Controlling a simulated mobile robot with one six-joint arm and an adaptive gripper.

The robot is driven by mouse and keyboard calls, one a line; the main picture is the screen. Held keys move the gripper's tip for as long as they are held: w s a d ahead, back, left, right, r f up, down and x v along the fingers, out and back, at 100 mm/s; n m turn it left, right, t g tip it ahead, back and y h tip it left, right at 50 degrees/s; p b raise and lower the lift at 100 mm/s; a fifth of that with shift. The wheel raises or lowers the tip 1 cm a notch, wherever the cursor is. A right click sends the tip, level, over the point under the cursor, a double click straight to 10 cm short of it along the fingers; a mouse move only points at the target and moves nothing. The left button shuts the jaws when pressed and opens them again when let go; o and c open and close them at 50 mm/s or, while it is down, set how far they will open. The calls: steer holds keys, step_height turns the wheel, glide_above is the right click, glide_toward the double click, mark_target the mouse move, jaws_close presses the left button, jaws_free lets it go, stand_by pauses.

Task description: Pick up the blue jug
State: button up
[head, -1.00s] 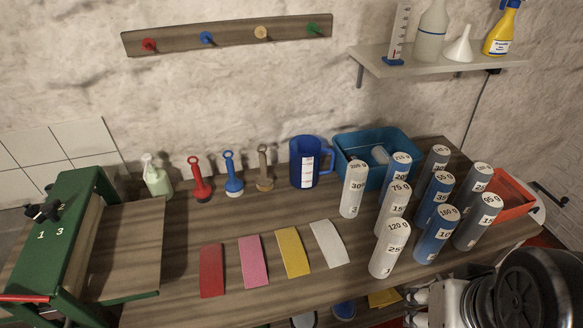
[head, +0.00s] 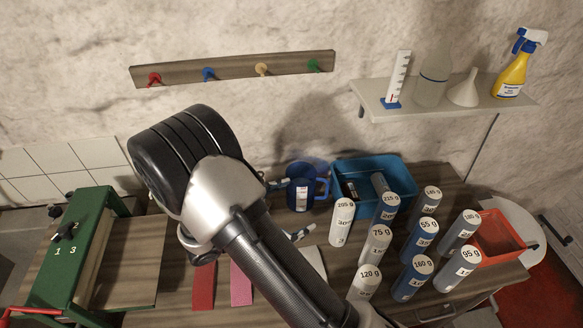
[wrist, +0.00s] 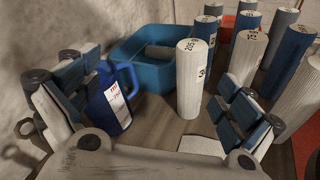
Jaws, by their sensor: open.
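The blue jug (head: 308,170) stands upright at the back of the bench, against the wall, with a white label on its front and its handle to the right. It also shows in the wrist view (wrist: 110,100), left of centre, beside the left finger. My gripper (head: 289,208) is open and empty, in front of the jug in the head view. In the wrist view my gripper (wrist: 160,90) has its fingers spread wide; the jug is nearer the left one, whose pads overlap its left edge. Whether they touch cannot be told.
A teal bin (head: 346,198) stands just right of the jug. Several white, blue and grey labelled cylinders (head: 342,222) crowd the bench further right, beside a red bin (head: 515,238). Coloured flat pieces (head: 204,285) lie in front. A shelf (head: 450,102) is above right.

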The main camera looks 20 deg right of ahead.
mark_target(299, 186)
steer(key=w+a+f+n+t+y+p, duration=0.1)
steer(key=w+a+f+n+t+p, duration=0.15)
steer(key=f+n+t, duration=0.25)
steer(key=w+a+f+n+t+y+p, duration=0.1)
steer(key=a+f+n+t, duration=0.25)
steer(key=f+n, duration=0.2)
steer(key=shift+m+t, duration=0.25)
steer(key=shift+t, duration=0.1)
steer(key=x, duration=1.7)
steer(key=shift+s+d, duration=0.2)
steer(key=shift+d, duration=0.25)
steer(key=shift+c, duration=0.5)
steer(key=c, duration=1.5)
